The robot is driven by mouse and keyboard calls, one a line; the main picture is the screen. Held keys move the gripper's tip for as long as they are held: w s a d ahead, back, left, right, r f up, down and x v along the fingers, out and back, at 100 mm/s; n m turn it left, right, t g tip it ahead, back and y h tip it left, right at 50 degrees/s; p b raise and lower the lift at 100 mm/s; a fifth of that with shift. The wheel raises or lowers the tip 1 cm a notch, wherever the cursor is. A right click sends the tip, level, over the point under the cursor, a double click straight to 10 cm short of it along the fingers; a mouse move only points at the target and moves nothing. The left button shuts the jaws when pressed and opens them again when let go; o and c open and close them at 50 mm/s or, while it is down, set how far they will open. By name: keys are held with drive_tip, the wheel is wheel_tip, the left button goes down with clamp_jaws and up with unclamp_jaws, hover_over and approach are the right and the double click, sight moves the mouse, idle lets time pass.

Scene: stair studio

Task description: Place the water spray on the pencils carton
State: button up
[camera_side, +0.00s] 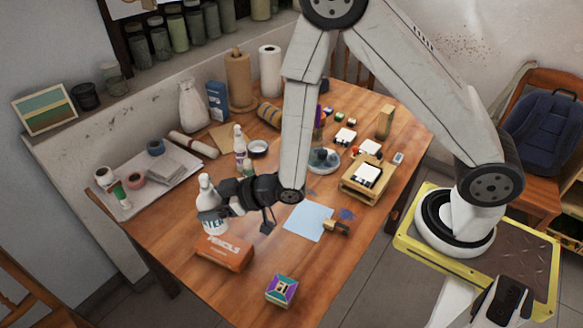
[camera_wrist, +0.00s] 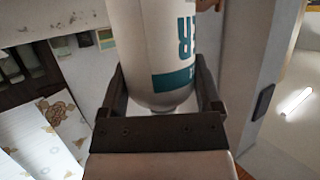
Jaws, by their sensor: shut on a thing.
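The water spray (camera_side: 207,188) is a white bottle with a teal label, roughly upright in the side view. My gripper (camera_side: 213,208) is shut on its body from the right. In the wrist view the bottle (camera_wrist: 158,45) sits between the two dark fingers, one on each side. The orange pencils carton (camera_side: 224,254) lies flat near the table's front left edge. The bottle's lower end shows just above and behind the carton's top. I cannot tell whether they touch. The carton does not show clearly in the wrist view.
A colourful box (camera_side: 281,290) stands right of the carton. Another white bottle (camera_side: 240,147) stands behind my gripper. A white tray (camera_side: 150,183) with pots is at left. Bare wood surrounds the carton's front right.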

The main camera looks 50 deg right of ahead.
sight(219, 225)
drive_tip(key=shift+f, duration=2.1)
drive_tip(key=shift+f, duration=0.1)
drive_tip(key=shift+f, duration=1.7)
drive_tip(key=shift+f, duration=0.1)
drive_tip(key=o, duration=1.2)
drive_tip(key=shift+o, duration=0.2)
drive_tip(key=v, duration=1.2)
